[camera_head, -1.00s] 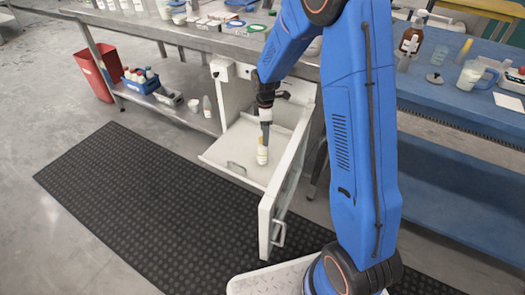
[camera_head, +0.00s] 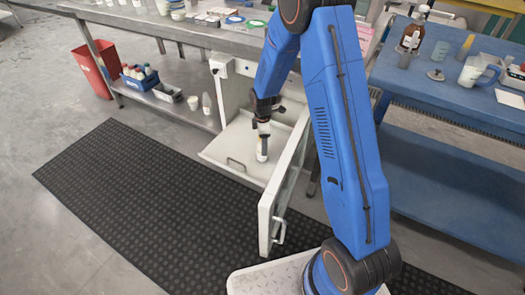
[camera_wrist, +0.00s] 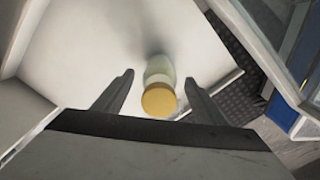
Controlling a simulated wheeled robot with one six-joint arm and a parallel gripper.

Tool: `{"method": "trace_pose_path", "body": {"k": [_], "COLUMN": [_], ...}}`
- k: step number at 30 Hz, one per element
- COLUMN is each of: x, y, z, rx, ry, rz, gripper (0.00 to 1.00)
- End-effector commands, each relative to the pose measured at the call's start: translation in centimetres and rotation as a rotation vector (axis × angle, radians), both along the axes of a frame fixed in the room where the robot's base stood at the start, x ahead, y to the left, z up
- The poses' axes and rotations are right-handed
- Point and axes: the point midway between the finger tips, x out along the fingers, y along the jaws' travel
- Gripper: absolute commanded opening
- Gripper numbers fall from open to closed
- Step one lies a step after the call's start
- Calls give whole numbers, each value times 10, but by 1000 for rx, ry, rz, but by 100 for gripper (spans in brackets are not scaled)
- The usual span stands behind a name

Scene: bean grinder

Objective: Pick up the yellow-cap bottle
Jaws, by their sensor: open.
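The yellow-cap bottle (camera_wrist: 158,101) stands on the white drawer floor (camera_wrist: 90,45), seen from above in the wrist view. Its round cap faces the camera and hides part of its pale translucent body. My gripper (camera_wrist: 159,80) is open, with one dark finger on each side of the bottle and a gap on both sides. In the head view the bottle (camera_head: 261,158) shows as a small pale shape just below my gripper (camera_head: 263,147), which partly covers it. I cannot tell how far down the fingers reach.
White drawer walls and a swung-open cabinet door (camera_head: 277,205) stand close around my arm. A steel table (camera_head: 205,35) is above and behind. A blue table (camera_head: 440,90) with bottles and a jug is at the right. A black mat (camera_head: 130,200) covers the floor in front.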

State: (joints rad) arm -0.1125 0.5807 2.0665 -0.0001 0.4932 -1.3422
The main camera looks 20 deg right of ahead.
Motion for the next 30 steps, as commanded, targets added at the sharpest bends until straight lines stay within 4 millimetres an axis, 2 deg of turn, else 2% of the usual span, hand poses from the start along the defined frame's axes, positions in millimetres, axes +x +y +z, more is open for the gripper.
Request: {"method": "trace_pose_path", "body": {"k": [9,17,24,30], "x": [1,1,1,1], "y": [0,0,0,0], "z": [-40,-44,-44,-43], "rx": [-1,0,0,0], "ry": [2,1,1,1], "rz": [0,0,0,0], "gripper": [65,65,12,12]}}
